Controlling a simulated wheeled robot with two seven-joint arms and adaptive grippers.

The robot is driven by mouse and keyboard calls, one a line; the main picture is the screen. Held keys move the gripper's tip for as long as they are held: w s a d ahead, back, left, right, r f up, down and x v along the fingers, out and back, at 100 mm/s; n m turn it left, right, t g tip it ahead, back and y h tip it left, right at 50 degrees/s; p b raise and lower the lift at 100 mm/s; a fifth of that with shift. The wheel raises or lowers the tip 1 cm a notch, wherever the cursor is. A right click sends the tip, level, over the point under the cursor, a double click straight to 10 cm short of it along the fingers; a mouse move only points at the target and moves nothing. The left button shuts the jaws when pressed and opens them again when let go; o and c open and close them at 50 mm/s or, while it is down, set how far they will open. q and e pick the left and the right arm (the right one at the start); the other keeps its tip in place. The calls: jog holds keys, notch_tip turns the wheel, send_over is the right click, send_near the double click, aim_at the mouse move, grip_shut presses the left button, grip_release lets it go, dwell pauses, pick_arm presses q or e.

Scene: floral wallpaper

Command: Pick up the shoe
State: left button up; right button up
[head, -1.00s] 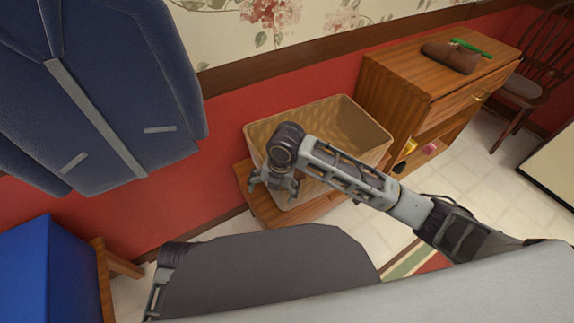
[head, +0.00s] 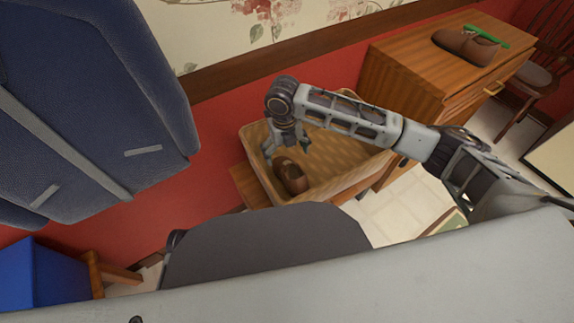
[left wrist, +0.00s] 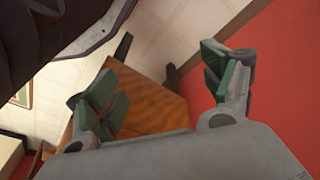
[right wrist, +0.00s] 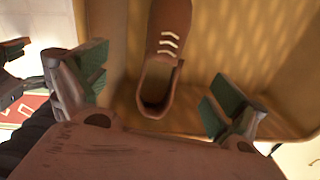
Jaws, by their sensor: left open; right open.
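A brown shoe (head: 290,176) lies inside a tan wicker basket (head: 345,185) in the head view. The shoe also shows in the right wrist view (right wrist: 165,50), with pale laces and its dark opening toward my gripper. My right gripper (head: 286,155) is over the basket's left part, above the shoe. In the right wrist view its open fingers (right wrist: 158,95) are spread either side of the shoe's heel end, with nothing held. My left gripper (left wrist: 165,90) is open and empty in its wrist view, with a wooden surface and red wall beyond. The head view does not show its fingers.
The basket stands on a low wooden piece (head: 248,185) against the red wall. A wooden cabinet (head: 400,85) to the right carries another brown shoe (head: 465,46) and a green item (head: 486,36).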

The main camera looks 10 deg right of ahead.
aim_at(288, 163)
jog(key=shift+w+d+r, duration=0.15)
jog(key=shift+w+d, duration=0.1)
jog(key=shift+w, duration=0.35)
pick_arm(q)
jog(key=shift+w+f, duration=0.1)
jog(key=shift+w, duration=0.3)
pick_arm(e)
notch_tip(288, 163, down, 8)
jog(key=shift+d+r+b, duration=0.15)
jog(key=shift+r+b, duration=0.1)
jog(key=shift+b, duration=0.85)
jog(key=shift+f, duration=0.6)
pick_arm(q)
jog(key=r, duration=0.3)
jog(key=shift+w+d+r, duration=0.25)
jog(key=shift+w+d, duration=0.05)
jog(key=shift+d, duration=0.1)
jog(key=shift+s+f, duration=0.1)
jog(key=shift+s+f, duration=0.1)
jog(key=shift+f, duration=0.05)
pick_arm(e)
jog(key=shift+f, duration=0.1)
